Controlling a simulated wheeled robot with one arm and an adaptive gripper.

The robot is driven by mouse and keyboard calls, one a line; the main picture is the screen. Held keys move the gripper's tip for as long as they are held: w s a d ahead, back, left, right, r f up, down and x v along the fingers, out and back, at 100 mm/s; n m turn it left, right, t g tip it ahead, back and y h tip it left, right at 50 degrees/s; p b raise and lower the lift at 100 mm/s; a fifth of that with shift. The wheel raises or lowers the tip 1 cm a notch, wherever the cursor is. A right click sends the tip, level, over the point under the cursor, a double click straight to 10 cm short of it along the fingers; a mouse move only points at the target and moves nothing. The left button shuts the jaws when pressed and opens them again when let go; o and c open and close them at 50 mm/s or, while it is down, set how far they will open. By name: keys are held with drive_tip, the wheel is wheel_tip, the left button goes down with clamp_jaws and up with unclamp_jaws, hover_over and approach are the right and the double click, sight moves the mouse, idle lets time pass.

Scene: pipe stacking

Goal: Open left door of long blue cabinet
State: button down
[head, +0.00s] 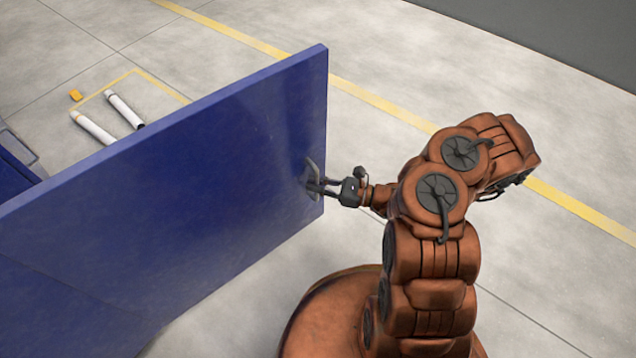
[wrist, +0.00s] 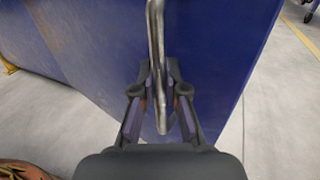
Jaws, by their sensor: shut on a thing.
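A long blue panel, the cabinet door (head: 190,180), stands on edge and runs from the lower left to the centre in the head view. A metal handle (head: 311,172) sits near its right end. My gripper (head: 316,184) is at this handle and shut on it. In the wrist view the blue door (wrist: 100,60) fills the background, and the bar handle (wrist: 157,60) runs down between the two fingers of my gripper (wrist: 160,95). The cabinet's inside is hidden behind the door in the head view.
Two white pipes (head: 93,128) (head: 124,109) and a small yellow block (head: 75,95) lie on the floor behind the door, by a yellow marked square. A yellow line (head: 390,107) crosses the floor.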

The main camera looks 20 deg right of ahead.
drive_tip(key=shift+s+a, duration=0.1)
drive_tip(key=c, duration=1.2)
unclamp_jaws()
drive_tip(key=shift+d, duration=0.2)
drive_tip(key=v, duration=1.1)
drive_tip(key=shift+s+d, duration=0.2)
drive_tip(key=shift+d, duration=0.15)
